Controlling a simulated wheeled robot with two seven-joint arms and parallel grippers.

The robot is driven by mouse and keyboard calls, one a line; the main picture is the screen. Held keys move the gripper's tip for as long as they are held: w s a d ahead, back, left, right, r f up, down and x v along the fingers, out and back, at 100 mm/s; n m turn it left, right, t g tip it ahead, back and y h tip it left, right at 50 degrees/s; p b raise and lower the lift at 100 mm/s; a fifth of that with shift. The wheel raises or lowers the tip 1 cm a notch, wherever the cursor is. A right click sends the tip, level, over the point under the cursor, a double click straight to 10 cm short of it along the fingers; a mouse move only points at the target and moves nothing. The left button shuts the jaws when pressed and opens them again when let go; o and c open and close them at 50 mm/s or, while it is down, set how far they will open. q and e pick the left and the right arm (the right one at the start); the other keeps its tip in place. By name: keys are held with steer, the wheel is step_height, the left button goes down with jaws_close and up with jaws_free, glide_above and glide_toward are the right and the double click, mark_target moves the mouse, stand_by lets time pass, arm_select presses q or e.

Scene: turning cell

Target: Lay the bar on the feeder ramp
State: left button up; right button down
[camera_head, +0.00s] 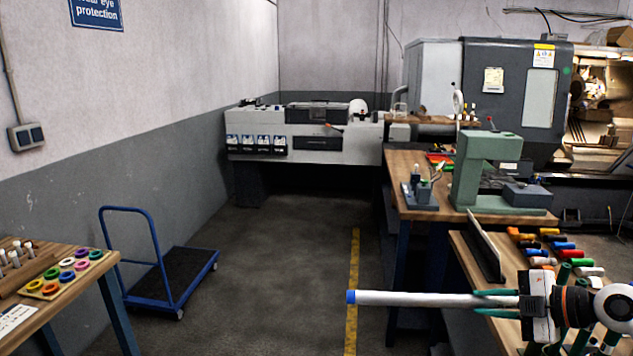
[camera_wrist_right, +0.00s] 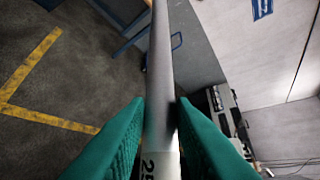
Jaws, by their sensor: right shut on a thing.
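The bar (camera_head: 415,298) is a long pale rod with a blue tip at its left end. It lies nearly level in the head view, pointing left from my right gripper (camera_head: 482,301). The green fingers are shut on it from both sides. In the right wrist view the bar (camera_wrist_right: 160,60) runs away between the fingers (camera_wrist_right: 160,108), with dark digits printed near the grip. The feeder (camera_head: 305,138) is a long pale grey machine at the back, left of the lathe. I cannot clearly make out its ramp. My left gripper is out of view.
A blue trolley (camera_head: 165,275) stands on the floor at left. A bench (camera_head: 480,270) with coloured pieces is at right, below my right arm. Behind it a bench with a green press (camera_head: 485,170) stands before the lathe (camera_head: 510,100). The aisle floor (camera_head: 290,260) is clear.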

steer(key=s+a+f+n+g+y+b, duration=0.1)
steer(key=s+a+f+b, duration=0.1)
steer(key=s+a+f, duration=0.9)
steer(key=s+a, duration=0.1)
steer(key=s, duration=0.2)
steer(key=shift+s+a+f+n+b, duration=0.15)
steer(key=shift+a+f+n+b, duration=0.1)
steer(key=shift+n+b, duration=0.15)
steer(key=shift+d+f, duration=0.15)
